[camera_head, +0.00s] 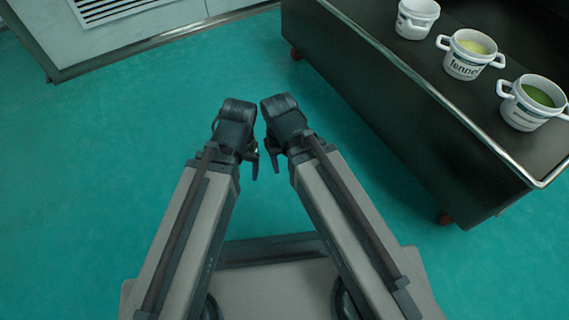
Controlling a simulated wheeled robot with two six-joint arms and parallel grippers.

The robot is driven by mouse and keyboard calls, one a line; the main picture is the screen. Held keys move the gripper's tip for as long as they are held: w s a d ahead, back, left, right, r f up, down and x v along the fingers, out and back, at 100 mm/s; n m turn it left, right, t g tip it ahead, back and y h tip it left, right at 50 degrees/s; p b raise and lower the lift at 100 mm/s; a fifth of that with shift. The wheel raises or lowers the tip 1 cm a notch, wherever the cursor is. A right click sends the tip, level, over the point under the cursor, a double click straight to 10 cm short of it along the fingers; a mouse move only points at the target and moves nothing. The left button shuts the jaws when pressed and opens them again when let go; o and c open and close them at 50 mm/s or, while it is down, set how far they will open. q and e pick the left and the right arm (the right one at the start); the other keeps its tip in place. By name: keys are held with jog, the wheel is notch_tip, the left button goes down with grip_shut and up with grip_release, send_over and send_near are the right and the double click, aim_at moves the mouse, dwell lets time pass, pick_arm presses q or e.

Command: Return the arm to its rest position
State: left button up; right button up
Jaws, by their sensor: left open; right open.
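My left gripper (254,167) and my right gripper (274,158) are close together near the middle of the view, over the green floor. Both arms come in from the bottom and lean inward toward each other. Both grippers are open, and I see nothing held in either. The dark fingers are small and partly hidden behind the wrists. Both grippers are well apart from the dark cart on the right.
A dark cart (400,125) with a metal rim stands at the right. On it are a white pot (416,18), a pot with yellowish contents (463,66) and a pot with green contents (521,116). A pale vented cabinet (170,25) stands upper left. The green floor (110,150) between is clear.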

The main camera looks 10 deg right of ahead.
jog(key=shift+s+h, duration=0.35)
jog(key=shift+h, duration=0.05)
notch_tip(320, 180, up, 55)
jog(key=p, duration=5.5)
jog(key=shift+r, duration=0.15)
jog(key=shift+s, duration=0.1)
